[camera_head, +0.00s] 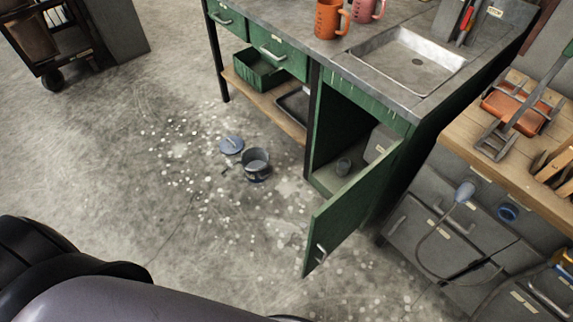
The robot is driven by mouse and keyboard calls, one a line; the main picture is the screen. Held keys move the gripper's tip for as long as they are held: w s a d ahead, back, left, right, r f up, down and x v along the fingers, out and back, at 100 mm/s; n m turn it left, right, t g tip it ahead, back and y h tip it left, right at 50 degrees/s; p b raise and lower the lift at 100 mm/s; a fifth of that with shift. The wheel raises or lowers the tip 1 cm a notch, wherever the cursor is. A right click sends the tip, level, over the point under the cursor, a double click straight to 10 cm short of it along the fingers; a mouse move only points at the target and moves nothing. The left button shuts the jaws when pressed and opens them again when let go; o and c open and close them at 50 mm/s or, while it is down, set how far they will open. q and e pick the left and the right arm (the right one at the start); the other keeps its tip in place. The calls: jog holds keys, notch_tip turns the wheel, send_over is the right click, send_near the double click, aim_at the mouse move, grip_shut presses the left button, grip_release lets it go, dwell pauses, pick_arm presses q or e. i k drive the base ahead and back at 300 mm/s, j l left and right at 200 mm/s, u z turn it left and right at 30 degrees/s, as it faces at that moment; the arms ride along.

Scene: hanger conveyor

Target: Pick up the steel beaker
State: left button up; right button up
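The green cabinet door (352,207) hangs open toward the floor in front. A sink (402,60) and mugs (331,18) are on the bench top. A drawer unit (450,235) stands at the right. The left floor is mostly clear, with scattered pale specks.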

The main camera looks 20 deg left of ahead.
aim_at(344, 164)
jog(key=i+j, duration=0.2)
jog(key=j, duration=0.15)
jog(key=i+j+z, duration=0.15)
jog(key=j, duration=0.2)
jog(key=i+j, duration=0.2)
jog(key=j, duration=0.15)
jog(key=i+j+z, duration=0.15)
jog(key=j, duration=0.25)
